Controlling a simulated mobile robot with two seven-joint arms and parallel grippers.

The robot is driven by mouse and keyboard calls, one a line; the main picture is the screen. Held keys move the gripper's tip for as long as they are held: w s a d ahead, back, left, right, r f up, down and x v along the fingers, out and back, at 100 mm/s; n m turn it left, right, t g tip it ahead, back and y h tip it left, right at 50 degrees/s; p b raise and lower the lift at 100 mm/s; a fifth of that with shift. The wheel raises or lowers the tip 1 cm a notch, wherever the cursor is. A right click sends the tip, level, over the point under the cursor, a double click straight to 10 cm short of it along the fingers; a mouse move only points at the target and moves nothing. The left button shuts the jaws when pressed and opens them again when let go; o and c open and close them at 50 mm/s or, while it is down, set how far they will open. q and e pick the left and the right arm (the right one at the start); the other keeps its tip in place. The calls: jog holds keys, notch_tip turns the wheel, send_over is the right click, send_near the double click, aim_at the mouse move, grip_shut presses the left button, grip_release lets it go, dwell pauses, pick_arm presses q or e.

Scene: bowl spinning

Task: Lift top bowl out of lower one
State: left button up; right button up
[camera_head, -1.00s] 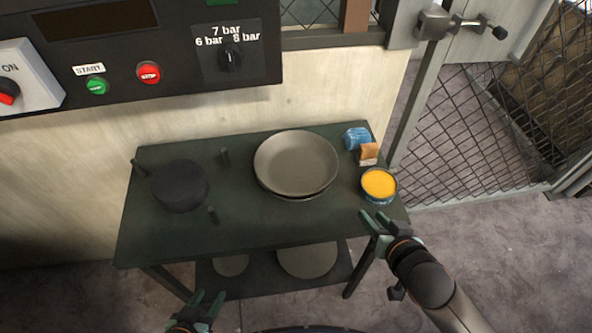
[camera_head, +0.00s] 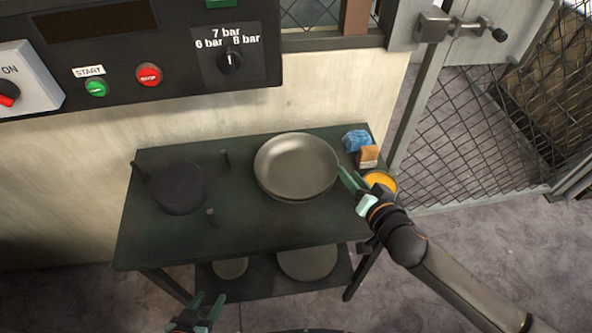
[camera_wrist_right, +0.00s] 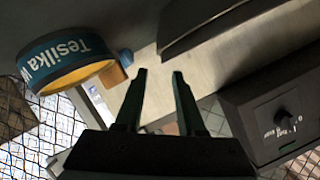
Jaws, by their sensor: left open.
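The top bowl (camera_head: 297,165), grey and shallow, sits nested in the lower bowl on the right half of the dark green table. Only a thin edge of the lower bowl (camera_head: 292,200) shows below it at the front. My right gripper (camera_head: 348,184) is just right of the bowls' right rim. It is open and empty in the right wrist view (camera_wrist_right: 160,78), where a dark bowl edge (camera_wrist_right: 205,25) shows at the upper right, apart from the fingers. My left gripper (camera_head: 208,305) is open and empty in front of the table, low at the bottom left.
A yellow-topped tin (camera_head: 381,180) stands just behind my right gripper; its blue label (camera_wrist_right: 70,55) shows close in the right wrist view. A blue cloth (camera_head: 356,140) and an orange block (camera_head: 368,156) are at the back right. A dark round pad (camera_head: 179,188) and short pegs are at left.

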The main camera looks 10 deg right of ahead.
jog(key=shift+a+x, duration=0.15)
jog(key=shift+x, duration=1.25)
jog(key=shift+a+x, duration=0.1)
jog(key=shift+x, duration=1.35)
jog(key=shift+c, duration=0.3)
jog(key=shift+r, duration=0.1)
grip_shut()
